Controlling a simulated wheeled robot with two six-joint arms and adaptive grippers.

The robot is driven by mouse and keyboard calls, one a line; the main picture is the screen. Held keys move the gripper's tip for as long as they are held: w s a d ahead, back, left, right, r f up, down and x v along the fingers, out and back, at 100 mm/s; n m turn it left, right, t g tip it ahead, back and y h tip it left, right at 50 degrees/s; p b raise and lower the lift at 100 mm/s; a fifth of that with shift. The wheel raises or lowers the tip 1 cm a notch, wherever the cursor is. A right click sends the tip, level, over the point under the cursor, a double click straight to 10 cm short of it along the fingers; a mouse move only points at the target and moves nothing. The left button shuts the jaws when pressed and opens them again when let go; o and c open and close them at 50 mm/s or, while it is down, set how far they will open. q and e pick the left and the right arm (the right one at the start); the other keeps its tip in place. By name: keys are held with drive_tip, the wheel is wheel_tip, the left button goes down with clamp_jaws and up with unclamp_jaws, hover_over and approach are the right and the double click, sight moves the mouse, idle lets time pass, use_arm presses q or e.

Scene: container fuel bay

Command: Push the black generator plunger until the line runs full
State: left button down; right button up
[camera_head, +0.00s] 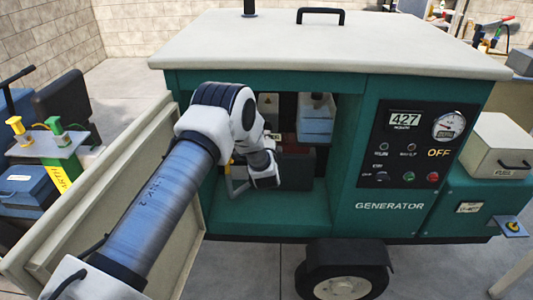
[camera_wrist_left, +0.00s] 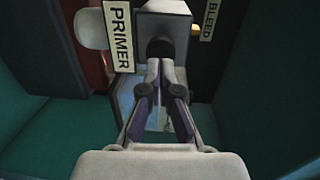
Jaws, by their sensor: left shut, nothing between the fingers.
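The teal generator (camera_head: 300,222) stands with its side compartment open. In the left wrist view a round black plunger (camera_wrist_left: 160,48) sits on a grey block (camera_wrist_left: 165,20), beside a white PRIMER label (camera_wrist_left: 120,38). My left gripper (camera_wrist_left: 160,68) is shut and empty, its fingertips right at the plunger's near end. I cannot tell whether they touch it. In the head view my left arm reaches into the compartment, and its wrist hides the plunger and the fingertips. The generator's display (camera_head: 406,119) reads 427, and the panel says OFF. My right gripper is out of view.
An open beige door panel (camera_head: 110,190) stands left of the compartment, close to my left arm. The compartment's teal walls flank the gripper in the left wrist view. A BLEED label (camera_wrist_left: 210,20) is right of the plunger. A pale rounded part (camera_wrist_left: 91,28) is at its left.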

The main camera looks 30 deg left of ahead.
use_arm(q)
drive_tip(key=b+v, duration=0.2)
drive_tip(key=v, duration=0.8)
drive_tip(key=shift+r, duration=0.3)
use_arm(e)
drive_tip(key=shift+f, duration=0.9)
use_arm(q)
drive_tip(key=shift+s+d, duration=0.1)
drive_tip(key=shift+s, duration=0.05)
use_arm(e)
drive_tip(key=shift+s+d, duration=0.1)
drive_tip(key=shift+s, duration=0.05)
